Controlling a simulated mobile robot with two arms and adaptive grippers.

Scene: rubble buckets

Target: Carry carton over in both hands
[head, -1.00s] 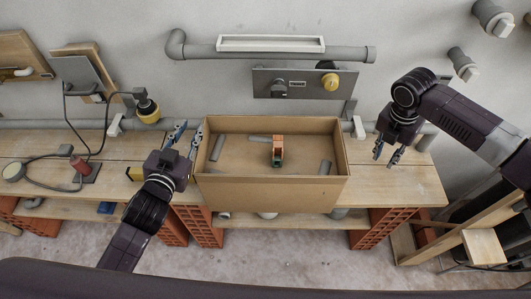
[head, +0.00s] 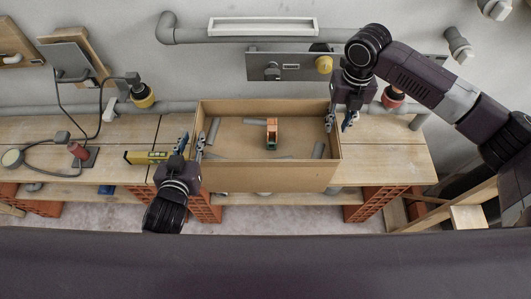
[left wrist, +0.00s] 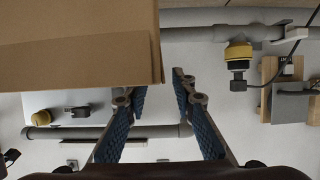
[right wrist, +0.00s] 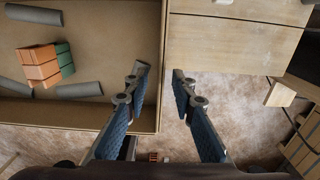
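The open brown carton (head: 265,178) stands on the wooden bench. Inside lie several grey pipe pieces (head: 318,150) and an orange and green block (head: 271,133); the block also shows in the right wrist view (right wrist: 45,64). My left gripper (head: 191,143) is open at the carton's left wall, which appears to lie between its fingers. The carton's edge also shows in the left wrist view (left wrist: 80,65). My right gripper (head: 339,118) is open, with one finger inside the carton and one outside its right wall. In the right wrist view (right wrist: 157,88) a gap remains between wall and fingers.
A yellow level (head: 146,157) lies on the bench (head: 385,160) left of my left gripper. Pipes and a grey panel (head: 290,66) are on the wall behind. The bench right of the carton is mostly clear.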

